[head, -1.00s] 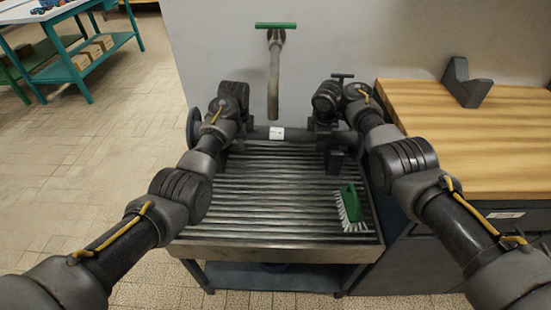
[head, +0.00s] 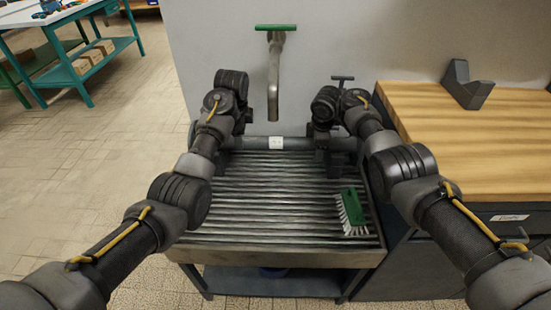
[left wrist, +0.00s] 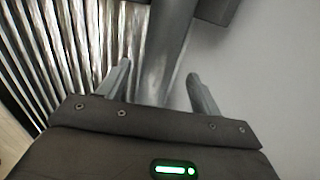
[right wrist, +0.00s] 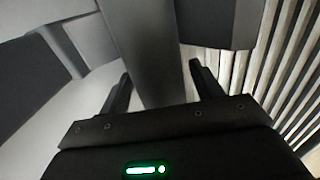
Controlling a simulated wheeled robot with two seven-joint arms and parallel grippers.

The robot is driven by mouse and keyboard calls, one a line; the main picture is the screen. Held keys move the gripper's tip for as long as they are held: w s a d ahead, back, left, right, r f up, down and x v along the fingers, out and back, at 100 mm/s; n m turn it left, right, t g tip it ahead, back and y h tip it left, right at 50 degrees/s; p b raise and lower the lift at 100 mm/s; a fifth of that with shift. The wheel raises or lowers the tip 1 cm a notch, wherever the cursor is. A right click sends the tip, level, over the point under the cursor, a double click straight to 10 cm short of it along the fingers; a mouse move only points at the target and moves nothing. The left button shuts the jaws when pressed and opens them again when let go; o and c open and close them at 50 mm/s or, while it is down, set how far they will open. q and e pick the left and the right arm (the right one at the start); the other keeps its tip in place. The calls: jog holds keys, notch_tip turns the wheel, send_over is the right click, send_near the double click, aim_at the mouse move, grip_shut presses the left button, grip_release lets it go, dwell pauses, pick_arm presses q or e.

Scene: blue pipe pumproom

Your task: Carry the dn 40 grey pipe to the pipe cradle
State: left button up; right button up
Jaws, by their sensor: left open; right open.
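The grey pipe (head: 288,143) lies level across the back of the ribbed sink top, with a white label at its middle. My left gripper (head: 226,143) is at its left part, and my right gripper (head: 322,148) is at its right part. In the left wrist view the pipe (left wrist: 163,55) runs between the two open fingers (left wrist: 160,88). In the right wrist view the pipe (right wrist: 148,55) also runs between open fingers (right wrist: 158,88). Its ends are hidden by my arms. A dark grey V-shaped block, which looks like the pipe cradle (head: 466,86), stands on the wooden worktop.
The ribbed sink top (head: 265,205) holds a green brush (head: 352,211) at its right. A tap with a green handle (head: 274,75) hangs above the pipe. The wooden worktop (head: 460,150) is clear in front of the block. A teal table (head: 85,65) stands far left.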

jog(key=shift+s+r, duration=0.25)
jog(key=shift+r, duration=1)
jog(key=shift+s+r, duration=0.25)
jog(key=shift+r, duration=0.95)
jog(key=shift+s+r, duration=0.25)
jog(key=shift+r, duration=1)
pick_arm(q)
notch_tip(320, 180, up, 6)
jog(key=s, duration=0.1)
jog(key=shift+s+r, duration=0.15)
jog(key=shift+r, duration=0.05)
